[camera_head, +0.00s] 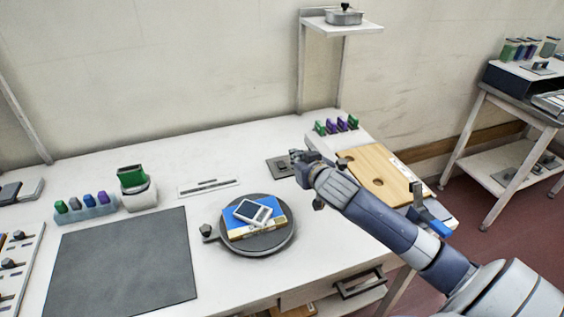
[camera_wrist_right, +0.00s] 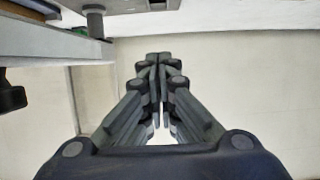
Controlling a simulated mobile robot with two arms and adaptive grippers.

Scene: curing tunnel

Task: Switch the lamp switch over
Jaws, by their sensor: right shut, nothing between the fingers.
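My right gripper (camera_head: 299,157) is over the back right of the white table, beside and partly in front of a small dark grey plate (camera_head: 278,168). This plate may belong to the lamp switch; my gripper hides part of it, and I cannot make out a lever or its position. In the right wrist view the fingers (camera_wrist_right: 158,65) are together with nothing between them. A grey post (camera_wrist_right: 95,20) under a pale surface shows at the upper left there, apart from the fingers. My left gripper is not in view.
A round dark turntable (camera_head: 262,249) carries a blue and yellow box with a white device. A dark mat (camera_head: 122,262) lies left. A shelf (camera_head: 345,25) stands behind.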

